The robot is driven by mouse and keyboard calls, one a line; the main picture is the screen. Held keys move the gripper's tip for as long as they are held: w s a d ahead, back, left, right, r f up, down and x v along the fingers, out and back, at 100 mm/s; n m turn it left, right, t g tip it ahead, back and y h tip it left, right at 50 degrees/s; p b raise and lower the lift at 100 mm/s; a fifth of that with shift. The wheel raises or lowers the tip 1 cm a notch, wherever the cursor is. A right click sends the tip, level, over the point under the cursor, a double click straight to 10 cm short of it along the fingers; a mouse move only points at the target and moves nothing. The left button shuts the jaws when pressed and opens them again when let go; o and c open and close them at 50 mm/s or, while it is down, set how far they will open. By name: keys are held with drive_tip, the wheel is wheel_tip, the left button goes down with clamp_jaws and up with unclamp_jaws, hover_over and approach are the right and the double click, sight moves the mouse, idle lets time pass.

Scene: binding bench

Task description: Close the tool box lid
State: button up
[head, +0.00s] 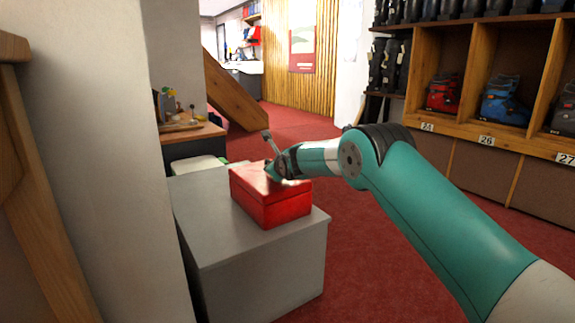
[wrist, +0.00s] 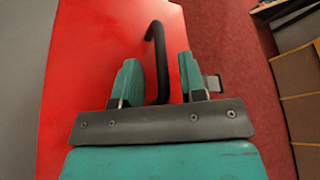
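The red tool box (head: 270,203) sits on a grey cabinet top in the head view. Its lid (head: 262,181) lies flat on the box and looks down, with a seam line below it. My gripper (head: 273,168) is over the far part of the lid. In the wrist view, the red lid (wrist: 95,50) fills the middle and a black bent handle (wrist: 157,55) stands on it. My gripper (wrist: 160,75) has its two fingers apart, with the handle seen between them. I cannot tell whether a finger touches the handle or lid.
The grey cabinet (head: 262,270) has bare top in front of and left of the box. A white wall (head: 95,160) stands close on the left. A wooden bench (head: 192,133) with small items is behind. Boot shelves (head: 480,90) line the right; red carpet lies between.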

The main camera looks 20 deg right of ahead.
drive_tip(key=p+v, duration=0.6)
drive_tip(key=v, duration=1)
drive_tip(key=shift+s, duration=0.1)
drive_tip(key=s+a+r+n+g+y+p, duration=0.2)
drive_tip(key=s+a+r+n+g+p, duration=0.1)
drive_tip(key=s+r+n, duration=0.45)
drive_tip(key=s+a+r+n+g+y+p, duration=0.15)
drive_tip(key=s+a+r+n+g, duration=0.25)
drive_tip(key=s+n, duration=0.6)
drive_tip(key=s+r+n+g+p, duration=0.2)
drive_tip(key=s+r+n+g, duration=0.15)
drive_tip(key=s+n, duration=0.8)
drive_tip(key=s+r+n+g+p, duration=0.2)
drive_tip(key=s+n+g+p, duration=0.3)
drive_tip(key=s, duration=1.1)
wheel_tip(320, 180, up, 38)
drive_tip(key=n+t+p, duration=0.1)
drive_tip(key=p, duration=3.4)
drive_tip(key=shift+s+a+p, duration=0.2)
drive_tip(key=shift+a+p, duration=0.1)
